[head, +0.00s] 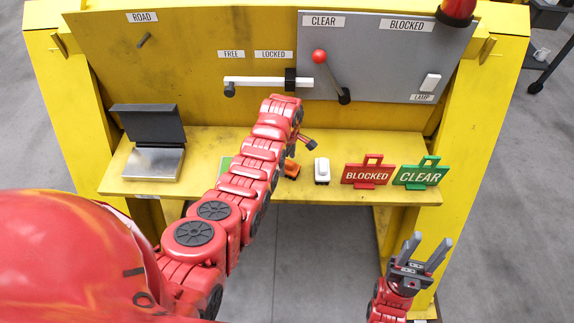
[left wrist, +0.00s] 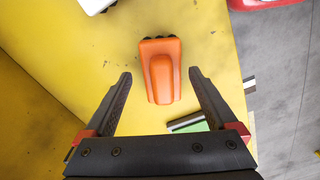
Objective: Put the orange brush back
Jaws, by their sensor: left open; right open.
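The orange brush (head: 291,167) lies on the yellow shelf, partly hidden behind my left arm. In the left wrist view the orange brush (left wrist: 161,72) shows whole, with a raised handle and dark bristles at one end. My left gripper (left wrist: 160,74) is open, its two fingers apart on either side of the brush's picture; I cannot tell how far above it they are. In the head view the left gripper (head: 307,143) is mostly hidden by its own arm. My right gripper (head: 428,242) is open and empty, in front of the shelf at the right.
On the yellow shelf (head: 230,138) stand a white brush-like object (head: 321,170), a red BLOCKED sign (head: 367,174), a green CLEAR sign (head: 421,175) and an open metal box (head: 152,163). A green item (head: 225,163) is partly hidden. A red-knobbed lever (head: 332,78) sticks out behind.

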